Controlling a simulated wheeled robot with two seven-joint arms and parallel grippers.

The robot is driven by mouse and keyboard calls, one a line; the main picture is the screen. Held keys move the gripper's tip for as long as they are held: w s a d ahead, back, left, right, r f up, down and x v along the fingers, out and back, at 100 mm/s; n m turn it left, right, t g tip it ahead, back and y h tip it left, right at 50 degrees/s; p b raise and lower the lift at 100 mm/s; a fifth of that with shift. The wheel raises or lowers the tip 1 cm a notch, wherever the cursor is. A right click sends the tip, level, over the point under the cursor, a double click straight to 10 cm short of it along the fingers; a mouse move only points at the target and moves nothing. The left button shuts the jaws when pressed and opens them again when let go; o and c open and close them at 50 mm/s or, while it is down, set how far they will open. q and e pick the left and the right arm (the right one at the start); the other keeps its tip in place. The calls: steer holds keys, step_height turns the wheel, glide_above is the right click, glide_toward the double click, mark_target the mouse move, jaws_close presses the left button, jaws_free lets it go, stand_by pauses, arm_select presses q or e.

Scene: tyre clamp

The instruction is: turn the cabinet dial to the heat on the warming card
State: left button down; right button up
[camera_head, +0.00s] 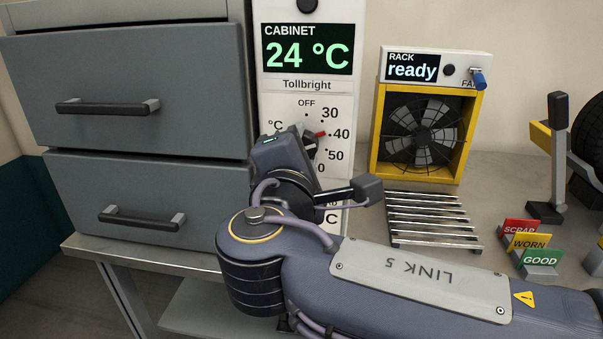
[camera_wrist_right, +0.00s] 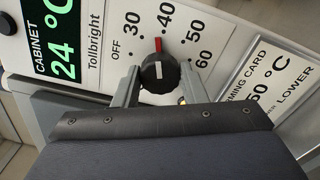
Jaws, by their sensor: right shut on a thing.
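The cabinet dial (camera_wrist_right: 160,72) is a round black knob with a red pointer and a white mark. Its pointer stands at about 40 on the printed scale, between 30 and 50. In the head view the dial (camera_head: 309,143) is mostly hidden behind my right arm. My right gripper (camera_wrist_right: 158,83) is shut on the knob, one finger on each side. The warming card (camera_wrist_right: 262,80) is on the panel beside the scale; it shows a °C figure whose first digit is hard to read. The cabinet display (camera_head: 308,50) reads 24 °C. My left gripper is not in view.
Grey drawers (camera_head: 130,95) with black handles stand left of the cabinet panel. To the right are a yellow fan rack (camera_head: 379,165) with a "ready" display, a slatted metal rack (camera_head: 430,220), a black-handled lever (camera_head: 558,150) and scrap, worn and good cards (camera_head: 540,257).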

steer(key=shift+f+m+b, duration=0.1)
steer(key=shift+m+b, duration=4.3)
steer(key=shift+m, duration=0.6)
steer(key=o, duration=1)
steer(key=s+p, duration=0.1)
steer(key=s, duration=0.6)
steer(key=shift+s+a, duration=0.4)
steer(key=shift+a, duration=0.05)
